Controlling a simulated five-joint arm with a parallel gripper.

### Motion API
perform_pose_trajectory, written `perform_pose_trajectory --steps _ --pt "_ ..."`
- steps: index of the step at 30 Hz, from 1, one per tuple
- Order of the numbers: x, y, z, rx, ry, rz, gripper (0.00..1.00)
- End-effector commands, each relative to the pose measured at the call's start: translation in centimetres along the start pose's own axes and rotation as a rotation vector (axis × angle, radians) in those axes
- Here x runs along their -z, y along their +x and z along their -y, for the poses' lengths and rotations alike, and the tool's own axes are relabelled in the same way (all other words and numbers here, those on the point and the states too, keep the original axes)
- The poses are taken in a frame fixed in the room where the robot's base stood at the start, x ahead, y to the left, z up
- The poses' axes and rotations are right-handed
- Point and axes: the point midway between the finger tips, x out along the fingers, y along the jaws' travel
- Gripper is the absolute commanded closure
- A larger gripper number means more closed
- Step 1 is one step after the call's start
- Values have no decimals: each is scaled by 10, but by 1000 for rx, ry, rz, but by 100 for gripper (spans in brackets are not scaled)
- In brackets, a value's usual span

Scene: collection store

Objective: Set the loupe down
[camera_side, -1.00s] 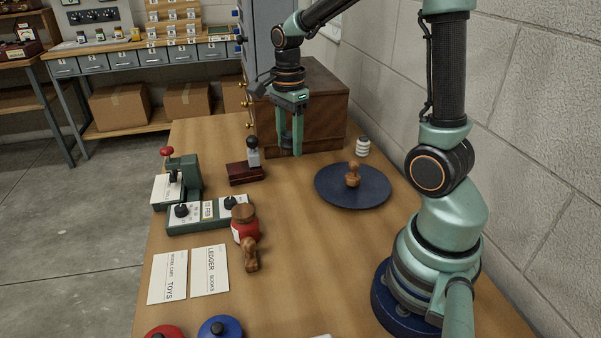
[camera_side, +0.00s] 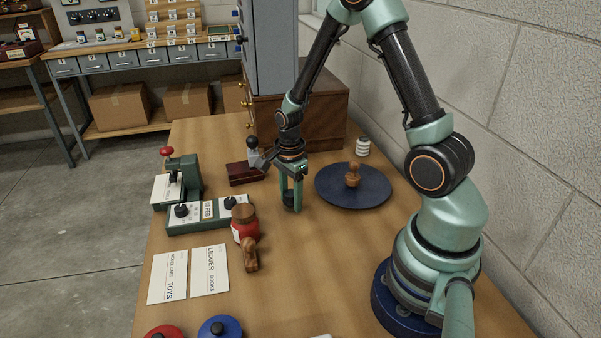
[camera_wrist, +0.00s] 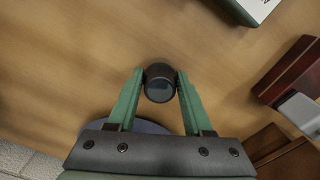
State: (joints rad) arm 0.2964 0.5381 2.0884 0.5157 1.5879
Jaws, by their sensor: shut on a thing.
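My gripper (camera_side: 291,208) is low over the middle of the wooden table (camera_side: 300,260), left of the dark blue round plate (camera_side: 340,197). It is shut on the loupe (camera_wrist: 159,83), a small black cylinder with a dark glassy end, seen between the fingertips in the wrist view. In the side view the loupe (camera_side: 290,198) is a dark shape between the green fingers, partly hidden by them. I cannot tell whether its underside touches the table.
A wooden-handled stamp (camera_side: 353,175) stands on the plate. The table in front of my gripper is clear.

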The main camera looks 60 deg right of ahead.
Motion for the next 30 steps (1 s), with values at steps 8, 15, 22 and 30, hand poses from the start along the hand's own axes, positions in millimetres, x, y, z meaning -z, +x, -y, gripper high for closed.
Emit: perform_pose_trajectory --steps 8,15,22,30 --pt "0 2 0 2 0 0 100" --pt "0 5 0 2 0 0 23" --pt "0 5 0 1 0 0 19" --pt "0 -6 1 4 0 0 19"
